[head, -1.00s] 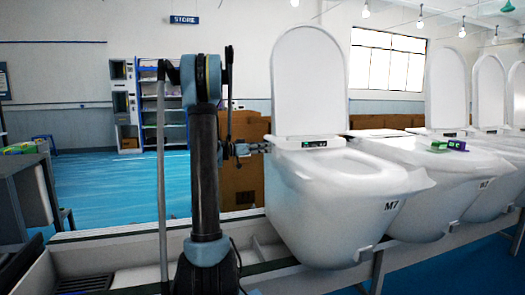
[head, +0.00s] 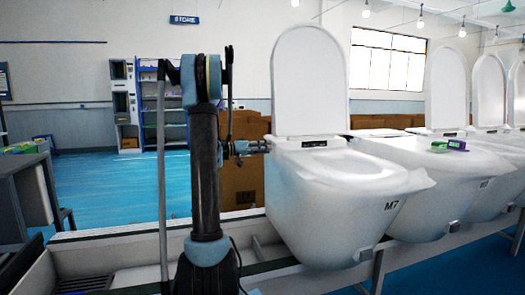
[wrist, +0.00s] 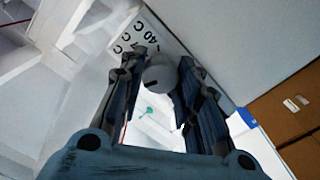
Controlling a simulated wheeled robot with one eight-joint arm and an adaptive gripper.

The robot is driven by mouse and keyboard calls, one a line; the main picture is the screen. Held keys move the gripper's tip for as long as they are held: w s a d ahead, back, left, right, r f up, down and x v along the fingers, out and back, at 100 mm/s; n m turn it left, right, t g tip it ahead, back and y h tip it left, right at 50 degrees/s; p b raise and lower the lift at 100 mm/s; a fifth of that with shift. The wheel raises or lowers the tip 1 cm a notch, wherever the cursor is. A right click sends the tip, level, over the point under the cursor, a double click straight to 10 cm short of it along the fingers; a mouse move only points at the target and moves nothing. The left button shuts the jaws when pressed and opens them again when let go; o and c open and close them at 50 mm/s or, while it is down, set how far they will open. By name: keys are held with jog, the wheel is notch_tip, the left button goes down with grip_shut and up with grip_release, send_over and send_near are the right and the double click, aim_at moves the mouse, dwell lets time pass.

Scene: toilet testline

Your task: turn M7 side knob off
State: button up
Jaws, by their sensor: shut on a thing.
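The white toilet marked M7 (head: 340,200) stands right of my arm with its lid raised. A small dark panel (head: 314,143) sits behind its seat, with no green light on it. In the head view my gripper (head: 262,146) is at the toilet's left side, and the knob is hidden there. In the wrist view my gripper (wrist: 160,88) has its two dark fingers on either side of a round grey knob (wrist: 158,72), shut on it. The knob shows a short dark mark. A white label with "C" and "40 C" markings (wrist: 150,33) lies beside the knob.
More white toilets (head: 425,175) stand in a row to the right. A green and a purple block (head: 457,145) lie on the neighbouring one. Brown boxes (head: 240,185) stand behind my gripper. Blue floor (head: 110,190) is open at the left.

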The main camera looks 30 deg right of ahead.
jog(key=shift+w+n, duration=0.25)
jog(key=shift+n, duration=0.95)
jog(key=o, duration=1.1)
jog(key=shift+w, duration=0.1)
jog(key=v, duration=1.2)
jog(key=shift+f, duration=0.15)
